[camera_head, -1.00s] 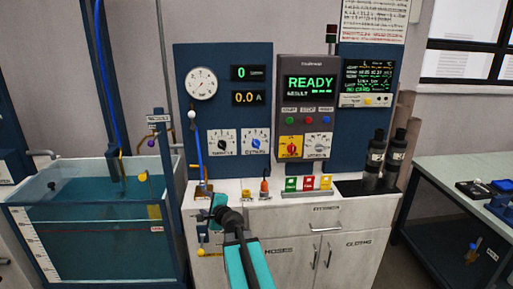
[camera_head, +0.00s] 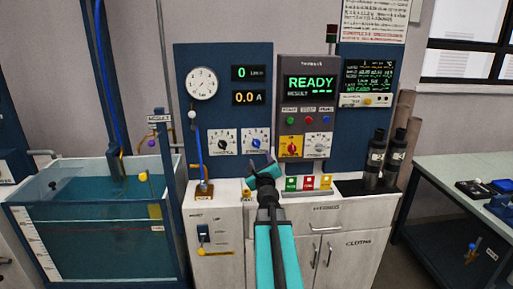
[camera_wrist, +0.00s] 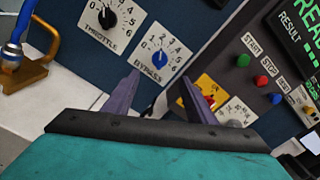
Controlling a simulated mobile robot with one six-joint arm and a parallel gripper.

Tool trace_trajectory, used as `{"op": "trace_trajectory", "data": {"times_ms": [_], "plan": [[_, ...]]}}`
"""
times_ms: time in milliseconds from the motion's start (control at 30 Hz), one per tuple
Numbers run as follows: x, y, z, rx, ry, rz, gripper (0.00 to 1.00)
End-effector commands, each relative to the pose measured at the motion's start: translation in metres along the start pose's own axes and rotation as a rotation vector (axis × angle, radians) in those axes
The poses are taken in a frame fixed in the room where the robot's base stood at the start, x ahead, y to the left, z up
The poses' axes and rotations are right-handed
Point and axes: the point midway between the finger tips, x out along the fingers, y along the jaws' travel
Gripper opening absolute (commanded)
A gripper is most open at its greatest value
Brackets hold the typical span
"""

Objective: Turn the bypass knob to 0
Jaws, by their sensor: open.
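The bypass knob (camera_head: 256,142) is a blue knob on a white dial plate marked 0 to 6, on the dark blue panel. In the wrist view the bypass knob (camera_wrist: 159,57) is above the space between my fingers, with its label below it. Its pointer setting is too small to read surely. My gripper (camera_head: 263,172) is below the dial in the head view. My gripper (camera_wrist: 156,88) has its two grey fingers apart, with no knob between them. It appears clear of the panel.
The black throttle knob (camera_wrist: 107,18) is left of the bypass dial. A red knob on a yellow plate (camera_head: 291,146) is to its right. Start, stop and reset buttons (camera_head: 308,120) sit above that. A blue hose (camera_head: 198,155) rises at left.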

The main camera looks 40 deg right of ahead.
Motion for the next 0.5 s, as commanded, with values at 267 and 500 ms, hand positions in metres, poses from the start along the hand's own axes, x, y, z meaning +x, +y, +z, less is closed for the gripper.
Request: {"op": "trace_trajectory", "data": {"times_ms": [267, 500], "plan": [[0.012, 0.000, 0.000, -0.002, 0.000, 0.001, 0.51], [0.031, 0.000, 0.000, -0.002, 0.000, 0.001, 0.51]]}}
